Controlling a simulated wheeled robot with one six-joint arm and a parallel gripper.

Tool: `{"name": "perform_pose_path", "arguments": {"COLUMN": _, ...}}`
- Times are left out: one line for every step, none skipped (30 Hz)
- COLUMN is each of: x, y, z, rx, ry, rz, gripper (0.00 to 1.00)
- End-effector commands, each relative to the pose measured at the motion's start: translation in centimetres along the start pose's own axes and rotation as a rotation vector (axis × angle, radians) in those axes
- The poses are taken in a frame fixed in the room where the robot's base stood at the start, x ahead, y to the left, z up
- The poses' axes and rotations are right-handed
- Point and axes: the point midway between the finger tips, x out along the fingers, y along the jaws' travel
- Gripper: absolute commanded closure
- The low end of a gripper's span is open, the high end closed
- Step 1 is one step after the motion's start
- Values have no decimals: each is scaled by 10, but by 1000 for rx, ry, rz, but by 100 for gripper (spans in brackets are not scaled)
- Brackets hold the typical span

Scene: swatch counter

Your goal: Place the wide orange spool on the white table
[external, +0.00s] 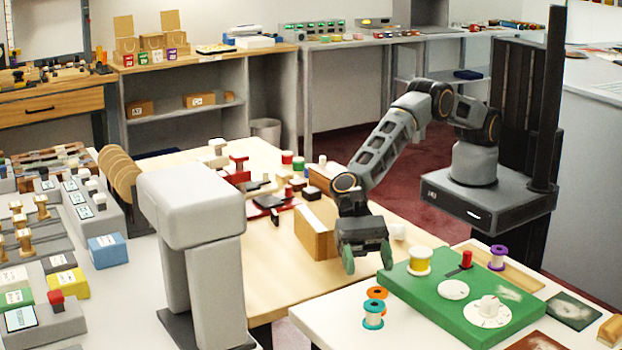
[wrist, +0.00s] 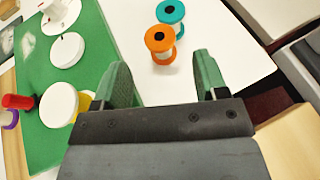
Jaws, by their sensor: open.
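The orange spool (external: 377,293) has an orange top flange and a white body. It stands upright on the white table (external: 335,318), left of the green board and just behind a teal spool (external: 373,313). In the wrist view the orange spool (wrist: 159,39) is ahead of the fingers, between their lines, with the teal spool (wrist: 171,11) beyond it. My gripper (external: 367,260) is open and empty above the table's far-left edge area, pointing down; its green fingers (wrist: 161,70) are clear of the spool. The white table (wrist: 228,52) also shows there.
The green board (external: 425,300) carries a yellow spool (external: 420,262), white discs and a red peg (external: 466,259). A purple spool (external: 497,258) stands behind it. A wooden block (external: 315,232) is left of my gripper on the wooden table. White tabletop left of the orange spool is bare.

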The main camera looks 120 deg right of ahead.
Motion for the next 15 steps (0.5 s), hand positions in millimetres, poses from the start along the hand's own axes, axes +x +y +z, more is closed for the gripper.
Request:
{"name": "perform_pose_path", "arguments": {"x": -9, "y": 0, "z": -1, "rx": 2, "ry": -1, "rz": -1, "gripper": 34}}
{"name": "perform_pose_path", "arguments": {"x": -15, "y": 0, "z": 0, "rx": 1, "ry": -1, "rz": -1, "gripper": 34}}
{"name": "perform_pose_path", "arguments": {"x": -23, "y": -1, "z": -1, "rx": 0, "ry": 0, "rz": -2, "gripper": 34}}
{"name": "perform_pose_path", "arguments": {"x": -28, "y": 0, "z": -1, "rx": 1, "ry": 0, "rz": -2, "gripper": 34}}
{"name": "perform_pose_path", "arguments": {"x": -33, "y": 0, "z": -1, "rx": 1, "ry": 0, "rz": -1, "gripper": 34}}
{"name": "perform_pose_path", "arguments": {"x": -39, "y": 0, "z": -1, "rx": 1, "ry": 0, "rz": 0, "gripper": 34}}
{"name": "perform_pose_path", "arguments": {"x": -43, "y": 0, "z": -1, "rx": 0, "ry": -1, "rz": -1, "gripper": 34}}
{"name": "perform_pose_path", "arguments": {"x": -47, "y": 0, "z": 0, "rx": 0, "ry": -1, "rz": -1, "gripper": 34}}
{"name": "perform_pose_path", "arguments": {"x": -51, "y": 0, "z": -1, "rx": 0, "ry": 0, "rz": -1, "gripper": 34}}
{"name": "perform_pose_path", "arguments": {"x": -54, "y": 0, "z": 0, "rx": 0, "ry": 0, "rz": -1, "gripper": 34}}
{"name": "perform_pose_path", "arguments": {"x": -56, "y": 0, "z": 0, "rx": 0, "ry": 0, "rz": 0, "gripper": 34}}
{"name": "perform_pose_path", "arguments": {"x": -59, "y": 0, "z": -1, "rx": 1, "ry": 0, "rz": 0, "gripper": 34}}
{"name": "perform_pose_path", "arguments": {"x": -61, "y": 0, "z": -1, "rx": 1, "ry": 0, "rz": 0, "gripper": 34}}
{"name": "perform_pose_path", "arguments": {"x": -63, "y": 0, "z": 0, "rx": 1, "ry": 0, "rz": 1, "gripper": 34}}
{"name": "perform_pose_path", "arguments": {"x": -64, "y": 0, "z": 0, "rx": 1, "ry": 0, "rz": 1, "gripper": 34}}
